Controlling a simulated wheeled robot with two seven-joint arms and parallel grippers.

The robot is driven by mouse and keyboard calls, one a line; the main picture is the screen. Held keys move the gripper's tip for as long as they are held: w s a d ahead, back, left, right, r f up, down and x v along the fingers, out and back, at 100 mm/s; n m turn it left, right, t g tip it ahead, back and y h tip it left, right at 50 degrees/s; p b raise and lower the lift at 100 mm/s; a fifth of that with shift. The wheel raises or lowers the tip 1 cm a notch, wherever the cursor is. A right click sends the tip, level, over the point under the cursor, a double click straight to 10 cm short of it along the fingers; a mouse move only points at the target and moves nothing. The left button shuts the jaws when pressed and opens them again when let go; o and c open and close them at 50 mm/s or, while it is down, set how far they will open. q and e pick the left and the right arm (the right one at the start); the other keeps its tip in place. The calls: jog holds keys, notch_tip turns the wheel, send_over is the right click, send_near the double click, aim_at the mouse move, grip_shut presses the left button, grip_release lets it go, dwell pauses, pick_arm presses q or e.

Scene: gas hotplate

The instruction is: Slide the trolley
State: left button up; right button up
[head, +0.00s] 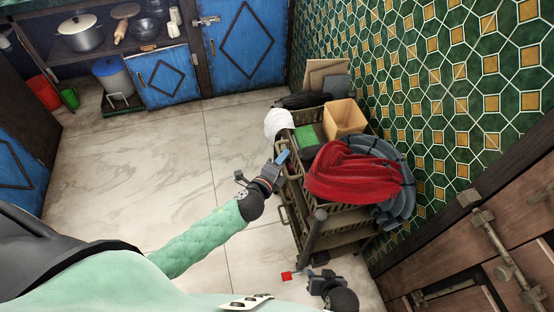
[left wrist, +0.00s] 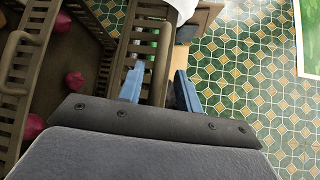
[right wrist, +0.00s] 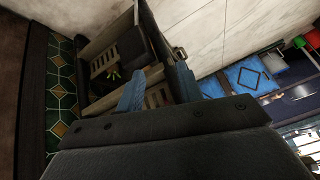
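The trolley (head: 345,237) is a brown tiered cart with slatted sides, standing on the floor by the tiled wall. My left gripper (head: 280,158) is at its left side, near the upper basket. In the left wrist view, its two blue fingers (left wrist: 160,88) are apart, with part of the trolley's slatted side (left wrist: 145,45) showing between them; I cannot tell whether they touch it. My right gripper (head: 308,274) is low at the trolley's near end. In the right wrist view, its blue fingers (right wrist: 160,85) are apart and empty, with the trolley (right wrist: 105,62) beyond them.
Red cloth (head: 350,172), grey cloth (head: 397,195) and a tan box (head: 343,118) lie on the trolley. Boards (head: 325,75) lean behind it. The green tiled wall (head: 430,90) is close on its right. Marble floor (head: 130,170) is clear to the left, up to blue cabinets (head: 245,45).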

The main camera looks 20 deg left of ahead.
pick_arm(q)
jog(key=shift+f, duration=0.1)
